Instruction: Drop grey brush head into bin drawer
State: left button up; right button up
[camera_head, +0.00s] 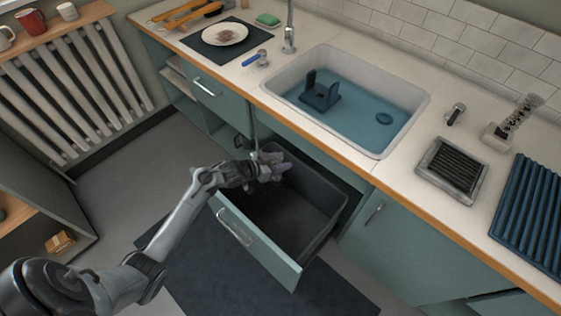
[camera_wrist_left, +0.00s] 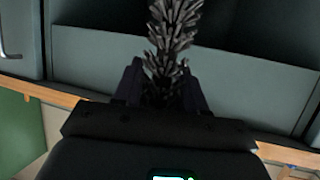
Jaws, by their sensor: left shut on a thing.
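My left gripper (camera_head: 272,167) is above the pulled-out bin drawer (camera_head: 258,238), over its back left part. The drawer has a teal front with a handle and a dark, deep bin inside. In the left wrist view the gripper's dark jaws (camera_wrist_left: 160,88) are shut on the grey brush head (camera_wrist_left: 172,38), a spiky, bristly piece reaching up beyond them. In the head view the brush head is too small and covered by the gripper to make out clearly. My right gripper is not in view.
The counter's wooden edge (camera_head: 318,132) overhangs the back of the drawer. A dark mat (camera_head: 190,265) lies on the floor.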

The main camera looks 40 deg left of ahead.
pick_arm(q)
jog(key=shift+f, duration=0.1)
jog(key=o, duration=1.2)
jog(key=shift+p+v, duration=2.15)
jog(key=shift+v, duration=3.25)
jog(key=shift+f, duration=0.1)
